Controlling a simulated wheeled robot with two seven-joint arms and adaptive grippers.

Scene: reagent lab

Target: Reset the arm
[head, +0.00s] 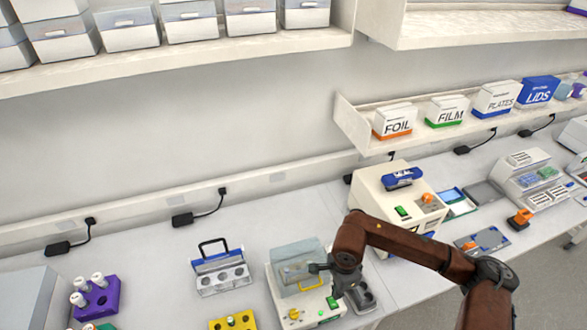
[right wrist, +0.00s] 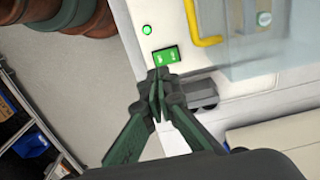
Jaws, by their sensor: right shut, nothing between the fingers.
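My right arm reaches in from the lower right in the head view. Its gripper (head: 322,268) is over the right side of a white bench device (head: 277,299) with a clear lid and a yellow handle. I cannot tell whether the fingertips touch the device. The device's yellow handle (right wrist: 200,38) shows at the top. My left gripper is not in view.
A carrier with a black handle (head: 220,272), a purple rack with white-capped tubes (head: 98,303) and a yellow rack (head: 233,322) stand left of the device. A larger cream machine (head: 376,193) stands behind my arm. Shelves with boxes hang above.

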